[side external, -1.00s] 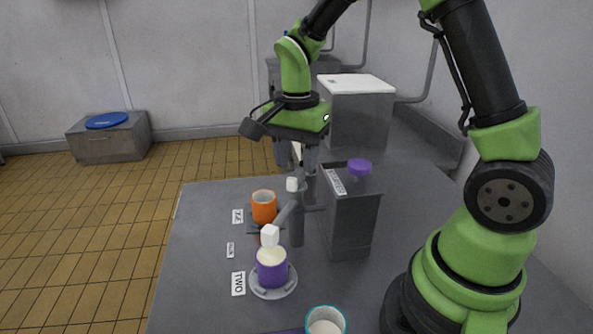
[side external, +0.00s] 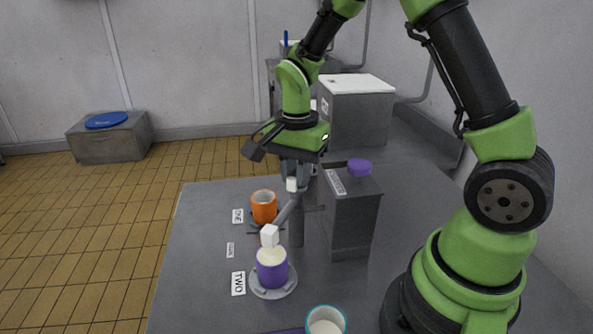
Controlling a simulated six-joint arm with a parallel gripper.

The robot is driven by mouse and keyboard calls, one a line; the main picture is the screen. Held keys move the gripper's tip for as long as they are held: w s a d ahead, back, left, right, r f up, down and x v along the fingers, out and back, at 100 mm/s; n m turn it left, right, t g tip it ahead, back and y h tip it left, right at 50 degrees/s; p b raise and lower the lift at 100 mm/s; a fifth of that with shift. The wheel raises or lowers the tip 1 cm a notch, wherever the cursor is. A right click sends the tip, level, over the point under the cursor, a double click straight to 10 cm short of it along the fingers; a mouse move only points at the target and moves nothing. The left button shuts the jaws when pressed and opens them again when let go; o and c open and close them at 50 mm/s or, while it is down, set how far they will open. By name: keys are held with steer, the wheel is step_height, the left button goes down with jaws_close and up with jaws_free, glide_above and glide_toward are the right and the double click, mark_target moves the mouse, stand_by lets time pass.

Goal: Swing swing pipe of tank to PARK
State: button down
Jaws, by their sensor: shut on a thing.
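The grey swing pipe (side external: 287,212) stands on an upright post (side external: 297,228) beside the grey tank (side external: 347,215). Its white outlet block (side external: 269,236) is over the purple cup (side external: 271,270) at the card TWO (side external: 238,284). A second white block (side external: 291,184) is at the pipe's upper end. My gripper (side external: 291,180) points down at that upper end and is shut on the swing pipe there; the exact contact of the fingers is hard to make out. A small card (side external: 230,250) lies between the cards ONE and TWO; its text is too small to read.
An orange cup (side external: 264,207) stands by the card ONE (side external: 237,216). The tank has a purple cap (side external: 359,167). A teal-rimmed cup (side external: 326,321) is at the near edge. The table's left side is clear.

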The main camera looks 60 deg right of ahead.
steer(key=m, duration=0.5)
steer(key=shift+m, duration=0.4)
steer(key=m, duration=0.4)
steer(key=shift+m, duration=0.4)
steer(key=c, duration=1.1)
jaws_free()
step_height(320, 180, up, 10)
